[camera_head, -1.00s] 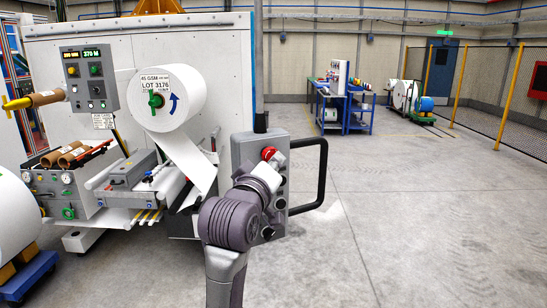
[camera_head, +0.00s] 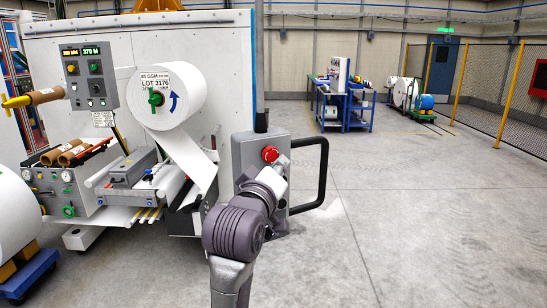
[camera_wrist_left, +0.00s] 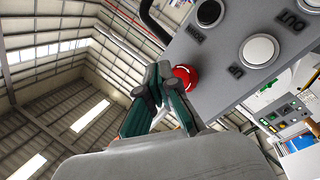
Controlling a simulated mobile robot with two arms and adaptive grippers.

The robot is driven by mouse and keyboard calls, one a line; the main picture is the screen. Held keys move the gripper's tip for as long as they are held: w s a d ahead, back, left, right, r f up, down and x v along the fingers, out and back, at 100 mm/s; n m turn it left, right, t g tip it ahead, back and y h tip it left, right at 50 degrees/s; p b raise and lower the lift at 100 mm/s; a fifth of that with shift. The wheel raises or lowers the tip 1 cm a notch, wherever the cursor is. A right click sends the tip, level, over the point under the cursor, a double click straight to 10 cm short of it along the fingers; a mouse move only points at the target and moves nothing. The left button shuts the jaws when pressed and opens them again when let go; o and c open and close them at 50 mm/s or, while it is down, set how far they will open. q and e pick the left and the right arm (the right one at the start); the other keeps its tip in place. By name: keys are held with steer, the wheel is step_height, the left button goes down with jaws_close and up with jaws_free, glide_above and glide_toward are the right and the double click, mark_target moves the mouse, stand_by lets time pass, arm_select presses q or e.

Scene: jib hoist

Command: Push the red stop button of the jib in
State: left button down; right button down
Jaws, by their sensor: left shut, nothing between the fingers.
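The jib's grey control box (camera_head: 245,152) stands upright in the middle of the head view, with a black handle on its right. The red mushroom stop button (camera_head: 270,154) is near its top. My left gripper (camera_head: 270,178) is just below the button in that view; the arm hides much of the box's lower part. In the left wrist view, the shut, empty fingers (camera_wrist_left: 165,72) are right beside the red mushroom button (camera_wrist_left: 186,77) and cover part of it. I cannot tell whether they touch it. My right gripper is not in view.
The black handle (camera_head: 322,170) sticks out to the right. A machine with a white paper roll (camera_head: 180,98) stands at left.

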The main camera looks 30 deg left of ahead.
arm_select(q)
steer(key=d, duration=0.1)
steer(key=s+d, duration=0.2)
steer(key=d, duration=0.1)
steer(key=shift+s+d+p, duration=0.1)
steer(key=shift+s+p, duration=0.15)
steer(key=shift+p, duration=0.15)
